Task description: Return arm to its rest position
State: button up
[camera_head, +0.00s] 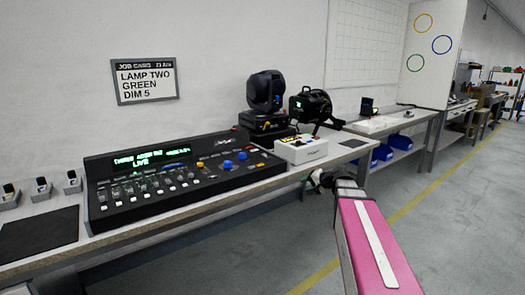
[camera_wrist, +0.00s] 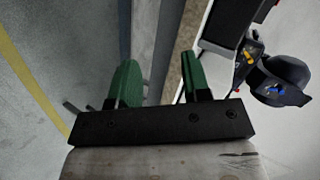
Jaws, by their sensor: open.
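My gripper (camera_wrist: 160,78) shows in the wrist view as two green fingers on a black bar. The fingers are well apart with nothing held between them. The bench edge and the floor show beyond them. In the head view my gripper (camera_head: 320,180) is small and partly hidden by my arm, close to the front edge of the bench. My pink arm link (camera_head: 372,240) runs from the lower right up towards it. A clear gap to the bench cannot be judged.
The long bench (camera_head: 215,200) carries a black lighting console (camera_head: 170,175), a white button box (camera_head: 301,149), a moving-head lamp (camera_head: 266,92) and a par can (camera_head: 311,104). Blue bins (camera_head: 383,152) sit below the farther bench. The aisle floor (camera_head: 470,190) at right is clear.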

jog(key=s+f+n+g+h, duration=0.5)
jog(key=s+f+g+h, duration=0.3)
jog(key=s+f, duration=1.2)
jog(key=s+a, duration=0.1)
jog(key=s, duration=0.1)
jog(key=shift+s+f+n+h, duration=0.3)
jog(key=shift+s+n+h, duration=0.05)
jog(key=shift+n+h, duration=0.05)
